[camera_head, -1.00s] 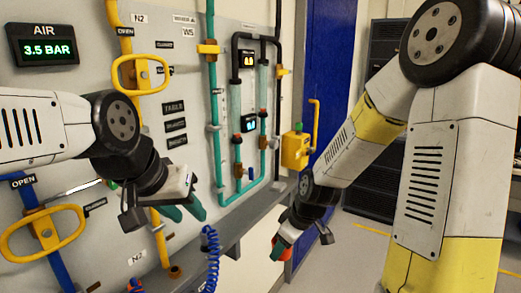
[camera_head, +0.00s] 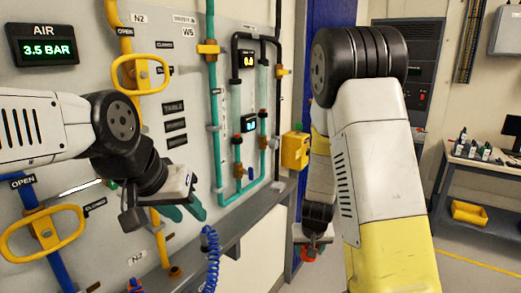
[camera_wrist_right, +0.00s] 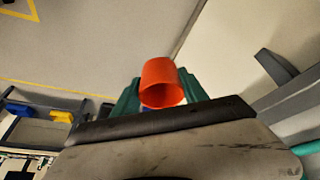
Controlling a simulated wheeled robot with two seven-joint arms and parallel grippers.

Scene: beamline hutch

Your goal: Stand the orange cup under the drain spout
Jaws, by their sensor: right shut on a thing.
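The orange cup (camera_wrist_right: 162,84) is between the green fingers of my right gripper (camera_wrist_right: 163,92) in the right wrist view, its round opening facing the camera. In the head view my right gripper (camera_head: 310,252) hangs low beside the panel's right end, and only a small red-orange bit of the cup shows there. My left gripper (camera_head: 184,211) has its two green fingers apart and empty, in front of the panel. I cannot tell which fitting is the drain spout; a yellow pipe ends in a brown fitting (camera_head: 175,271) at the ledge.
The panel (camera_head: 185,90) carries yellow, green and blue pipes and a yellow handle (camera_head: 45,233). A grey ledge (camera_head: 240,228) runs along its foot, with a blue coiled hose (camera_head: 210,255) in front. A yellow box (camera_head: 295,151) is at its right end. A bench (camera_head: 485,170) stands far right.

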